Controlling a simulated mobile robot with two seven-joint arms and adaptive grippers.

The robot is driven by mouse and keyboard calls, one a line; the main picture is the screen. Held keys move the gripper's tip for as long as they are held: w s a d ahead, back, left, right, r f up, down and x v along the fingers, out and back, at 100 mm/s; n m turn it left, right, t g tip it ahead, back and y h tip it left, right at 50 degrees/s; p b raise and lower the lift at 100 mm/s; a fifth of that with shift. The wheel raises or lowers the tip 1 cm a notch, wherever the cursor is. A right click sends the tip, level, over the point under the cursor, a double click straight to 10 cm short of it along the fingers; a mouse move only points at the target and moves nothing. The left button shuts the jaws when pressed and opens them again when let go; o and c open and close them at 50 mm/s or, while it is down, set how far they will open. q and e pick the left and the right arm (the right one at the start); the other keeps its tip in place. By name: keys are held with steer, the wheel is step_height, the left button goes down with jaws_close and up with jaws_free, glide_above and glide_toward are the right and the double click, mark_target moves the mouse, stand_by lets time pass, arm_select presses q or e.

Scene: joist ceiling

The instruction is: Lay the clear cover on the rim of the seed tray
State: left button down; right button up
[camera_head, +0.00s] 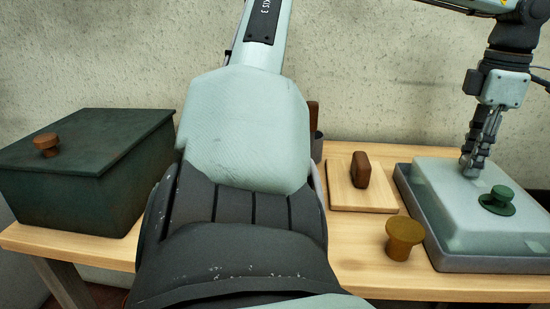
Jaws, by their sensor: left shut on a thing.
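The clear cover (440,190), a pale, frosted dome, is over the grey seed tray (485,264) at the right. It looks level, with the tray's edge showing at the left and front; I cannot tell whether it touches the rim all round. A green knob (497,201) is on top of the cover. My left gripper (471,170) points down at the cover's top, behind and left of the knob. It is shut on the cover, though its exact grip is hard to make out. My right gripper is not in view.
A dark green lidded box (75,180) with a brown knob stands at the left. My large arm link hides the table's middle.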

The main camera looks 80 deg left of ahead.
arm_select(q)
steer(key=shift+r, duration=0.1)
steer(key=shift+r+p, duration=1.25)
steer(key=shift+r, duration=1.65)
